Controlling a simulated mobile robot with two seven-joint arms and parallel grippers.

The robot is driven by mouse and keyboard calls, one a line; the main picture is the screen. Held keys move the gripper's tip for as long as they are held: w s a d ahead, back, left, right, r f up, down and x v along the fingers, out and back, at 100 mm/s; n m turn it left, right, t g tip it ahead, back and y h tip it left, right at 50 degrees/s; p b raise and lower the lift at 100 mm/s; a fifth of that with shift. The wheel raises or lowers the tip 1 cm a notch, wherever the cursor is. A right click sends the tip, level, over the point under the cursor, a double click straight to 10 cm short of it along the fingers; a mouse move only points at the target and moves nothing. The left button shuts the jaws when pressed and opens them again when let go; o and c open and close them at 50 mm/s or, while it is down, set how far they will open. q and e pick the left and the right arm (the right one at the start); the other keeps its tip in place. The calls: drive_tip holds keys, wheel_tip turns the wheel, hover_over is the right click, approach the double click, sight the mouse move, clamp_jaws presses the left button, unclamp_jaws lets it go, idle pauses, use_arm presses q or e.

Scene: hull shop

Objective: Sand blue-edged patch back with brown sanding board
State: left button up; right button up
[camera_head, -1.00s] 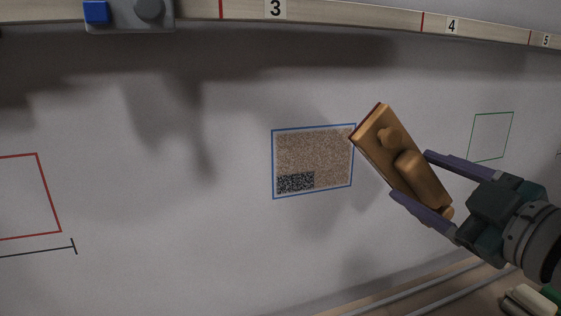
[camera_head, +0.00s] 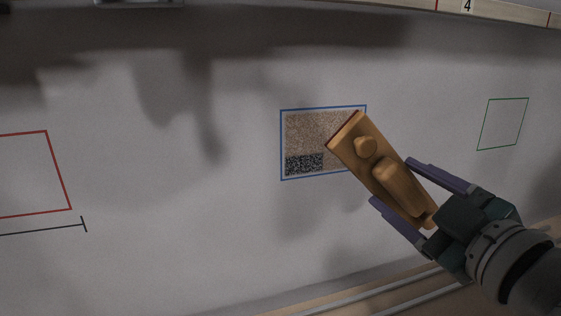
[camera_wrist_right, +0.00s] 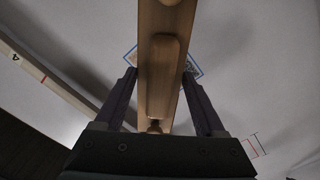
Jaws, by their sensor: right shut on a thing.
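The blue-edged patch (camera_head: 318,128) is on the grey hull wall in the middle of the head view. Most of it is speckled brown, with a dark speckled block at its lower left. My right gripper (camera_head: 408,190) is shut on the brown sanding board (camera_head: 382,168), which is tilted, its upper end covering the patch's right part. I cannot tell whether the board touches the wall. In the right wrist view the board (camera_wrist_right: 165,70) runs between the fingers and hides most of the patch (camera_wrist_right: 132,57). My left gripper is not in view.
A red outline (camera_head: 58,170) with a black bracket line below is at the left, and a green outline (camera_head: 503,124) at the right. A numbered strip (camera_head: 400,5) runs along the top. A ledge with rails (camera_head: 390,290) lies below.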

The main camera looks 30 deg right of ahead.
drive_tip(key=shift+w+a+f+b, duration=0.45)
drive_tip(key=shift+w+a, duration=0.3)
drive_tip(key=shift+w, duration=1.15)
drive_tip(key=shift+w+a+f+b, duration=0.2)
drive_tip(key=shift+w+a+b, duration=0.5)
drive_tip(key=shift+w, duration=1.25)
drive_tip(key=shift+w+a+f+b, duration=0.4)
drive_tip(key=shift+w+a, duration=0.4)
drive_tip(key=shift+w, duration=1.1)
drive_tip(key=o, duration=0.9)
drive_tip(key=c, duration=0.8)
